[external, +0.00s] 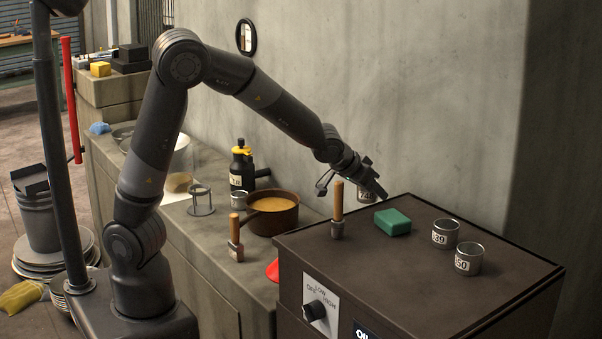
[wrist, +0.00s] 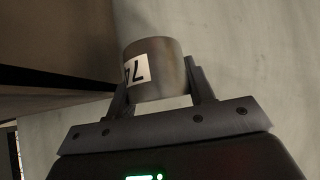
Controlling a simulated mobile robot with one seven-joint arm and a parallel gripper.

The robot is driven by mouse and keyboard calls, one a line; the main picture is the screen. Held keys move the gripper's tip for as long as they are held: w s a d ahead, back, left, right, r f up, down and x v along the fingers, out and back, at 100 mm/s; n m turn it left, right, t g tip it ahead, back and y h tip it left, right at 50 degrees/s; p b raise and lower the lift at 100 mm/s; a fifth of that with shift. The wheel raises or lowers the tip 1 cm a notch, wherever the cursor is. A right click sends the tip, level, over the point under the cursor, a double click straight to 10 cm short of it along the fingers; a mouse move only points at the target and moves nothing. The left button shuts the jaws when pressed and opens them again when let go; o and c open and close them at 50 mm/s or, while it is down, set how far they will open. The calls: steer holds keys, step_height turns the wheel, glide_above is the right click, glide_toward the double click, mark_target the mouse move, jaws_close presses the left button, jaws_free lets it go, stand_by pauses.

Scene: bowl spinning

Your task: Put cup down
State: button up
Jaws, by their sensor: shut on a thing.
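My gripper (wrist: 160,95) is shut on a metal cup (wrist: 168,68) with a white number label, seen in the wrist view between the two fingers. In the external view the held cup (external: 366,192) shows partly below my gripper, in front of the wall, at the back left edge of the dark box-shaped unit (external: 330,257). I cannot tell whether the cup touches anything beneath it. Two other metal cups, labelled 39 (external: 446,234) and 50 (external: 469,259), stand upright on the right side of the unit's top.
A green block (external: 392,222) and a wooden-handled tool (external: 337,211) are on the unit's top. A brown pot (external: 272,214), a black bottle with a yellow top (external: 242,166) and a wire stand (external: 201,200) are on the lower counter. The unit's front top is clear.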

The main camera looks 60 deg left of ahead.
mark_target(361, 194)
steer(key=a+f, duration=0.2)
steer(key=a, duration=0.1)
steer(key=shift+s+a+f, duration=0.1)
steer(key=shift+s+f, duration=0.3)
steer(key=w+a+f+n+y, duration=0.2)
steer(key=a+n, duration=0.1)
steer(key=a, duration=2.3)
steer(key=s+a+f+n+y, duration=0.1)
steer(key=s+a, duration=0.4)
steer(key=a, duration=0.7)
steer(key=s+a+f+n+y, duration=0.1)
steer(key=s+a, duration=0.4)
steer(key=a, duration=0.6)
steer(key=shift+g, duration=0.3)
steer(key=s+a+f, duration=0.1)
steer(key=a+f, duration=0.1)
steer(key=a, duration=0.1)
steer(key=s+a+f, duration=0.1)
steer(key=a+f, duration=0.1)
steer(key=a, duration=0.2)
steer(key=s+a+f, duration=0.1)
steer(key=a+f, duration=0.2)
steer(key=a, duration=0.1)
steer(key=shift+s, duration=0.1)
steer(key=shift+a+f, duration=0.15)
steer(key=shift+a, duration=0.05)
steer(key=shift+f, duration=1.9)
steer(key=shift+f, duration=0.1)
